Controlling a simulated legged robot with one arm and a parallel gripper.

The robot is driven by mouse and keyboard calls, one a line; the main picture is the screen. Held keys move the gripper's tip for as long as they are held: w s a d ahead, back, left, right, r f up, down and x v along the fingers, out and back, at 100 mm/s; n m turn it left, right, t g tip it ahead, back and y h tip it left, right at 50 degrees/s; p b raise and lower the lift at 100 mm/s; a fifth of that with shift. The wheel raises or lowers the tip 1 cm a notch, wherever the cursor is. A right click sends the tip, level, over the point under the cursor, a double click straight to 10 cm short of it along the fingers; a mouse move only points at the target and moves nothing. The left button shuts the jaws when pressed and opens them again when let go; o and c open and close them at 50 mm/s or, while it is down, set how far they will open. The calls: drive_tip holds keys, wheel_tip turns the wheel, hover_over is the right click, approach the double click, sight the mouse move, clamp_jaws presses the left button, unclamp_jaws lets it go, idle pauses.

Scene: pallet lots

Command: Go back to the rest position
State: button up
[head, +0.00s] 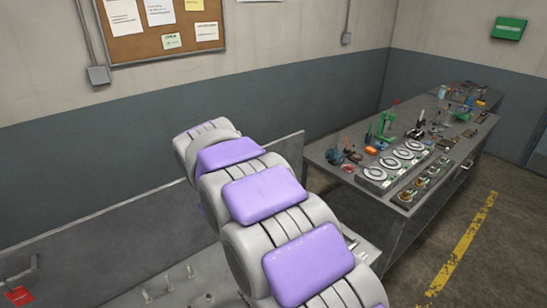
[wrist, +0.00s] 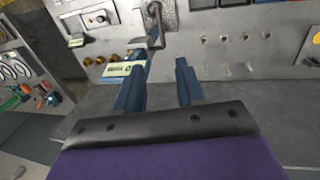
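My gripper (wrist: 159,68) shows in the wrist view as two dark blue fingers standing apart, with nothing visible between them. It is open above a grey work surface (wrist: 240,110), facing an upright grey panel (wrist: 220,55). In the head view my purple and grey arm reaches from the lower right toward the upper left, and my gripper is hidden there.
A grey bench (head: 395,212) crowded with gauges and tools stands on the right. A grey panel (head: 70,250) rises at lower left, with a red tag (head: 20,296) near it. A dark metal handle (wrist: 156,25) and a yellow label (wrist: 123,69) are near my fingers. Floor (head: 480,250) is clear at right.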

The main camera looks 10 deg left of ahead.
drive_tip(key=s+d+r+m+g+b, duration=0.15)
drive_tip(key=s+d, duration=0.35)
drive_tip(key=d, duration=0.7)
drive_tip(key=s+d+m, duration=0.3)
drive_tip(key=s+d, duration=0.2)
drive_tip(key=d, duration=0.7)
drive_tip(key=s+d+f+m, duration=0.1)
drive_tip(key=s+d+f, duration=0.1)
drive_tip(key=s, duration=0.5)
drive_tip(key=s+d+f+m+g+y, duration=0.1)
drive_tip(key=s+d+f+m, duration=0.1)
drive_tip(key=s+d, duration=0.2)
drive_tip(key=s+d+f+m+g+b, duration=0.1)
drive_tip(key=s+d+f+m, duration=0.1)
drive_tip(key=s, duration=0.8)
drive_tip(key=shift+d+f, duration=0.2)
drive_tip(key=shift+d, duration=0.7)
